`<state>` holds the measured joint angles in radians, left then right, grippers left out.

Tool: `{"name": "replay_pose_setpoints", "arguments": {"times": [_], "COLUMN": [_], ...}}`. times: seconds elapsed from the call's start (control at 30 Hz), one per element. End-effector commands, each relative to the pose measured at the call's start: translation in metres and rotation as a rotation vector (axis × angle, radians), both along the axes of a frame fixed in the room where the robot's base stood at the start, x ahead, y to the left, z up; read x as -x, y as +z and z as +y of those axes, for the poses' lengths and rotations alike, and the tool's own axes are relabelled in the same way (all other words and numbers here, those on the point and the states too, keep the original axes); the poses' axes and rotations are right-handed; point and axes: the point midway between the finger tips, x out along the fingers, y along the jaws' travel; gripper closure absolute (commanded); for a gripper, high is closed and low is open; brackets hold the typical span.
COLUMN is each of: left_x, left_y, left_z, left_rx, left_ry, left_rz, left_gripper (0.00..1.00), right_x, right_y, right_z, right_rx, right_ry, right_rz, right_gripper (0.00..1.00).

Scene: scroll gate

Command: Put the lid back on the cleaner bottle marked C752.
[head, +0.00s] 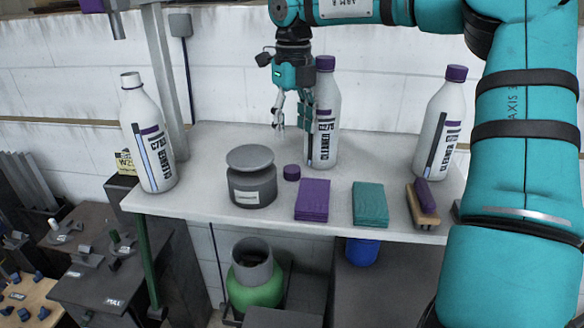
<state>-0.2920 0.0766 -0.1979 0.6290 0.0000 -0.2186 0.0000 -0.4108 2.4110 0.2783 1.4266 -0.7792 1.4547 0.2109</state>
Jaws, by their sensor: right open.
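A small purple lid (291,172) lies on the white shelf (200,205), beside a grey lidded jar. A white bottle (148,140) at the left has a bare neck without a purple lid; its label is too small to read surely. A middle bottle (328,90) with a purple lid on it has a label that reads CLEANER, its code unclear. A right bottle (446,110) also wears a purple lid and a CLEANER label. My right gripper (292,123) is open and empty, pointing down just in front of and left of the middle bottle. My left gripper is not in view.
The grey jar (251,180) stands at the middle of the shelf. A purple cloth stack (312,200), a teal cloth stack (370,204) and a brush (423,205) lie along the front edge. A post (164,80) rises behind the left bottle. My arm covers the right side.

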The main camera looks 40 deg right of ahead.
Motion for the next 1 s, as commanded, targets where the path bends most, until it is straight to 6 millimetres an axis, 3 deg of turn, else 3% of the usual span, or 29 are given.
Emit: {"name": "replay_pose_setpoints", "arguments": {"times": [0.13,0.3,0.77,1.0], "left_x": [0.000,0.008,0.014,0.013], "left_y": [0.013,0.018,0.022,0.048], "left_z": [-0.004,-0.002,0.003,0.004], "left_rx": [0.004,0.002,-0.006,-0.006], "left_ry": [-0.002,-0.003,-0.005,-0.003], "left_rz": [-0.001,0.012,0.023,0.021], "left_gripper": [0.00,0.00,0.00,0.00], "right_x": [0.001,0.000,0.000,-0.001], "right_y": [-0.029,-0.052,-0.060,-0.094], "right_z": [0.000,0.000,-0.001,-0.004], "right_rx": [-0.002,0.000,-0.001,-0.002], "right_ry": [0.001,0.000,-0.001,-0.001], "right_rz": [0.005,0.003,0.003,0.006], "right_gripper": [0.50,0.50,0.50,0.50]}}
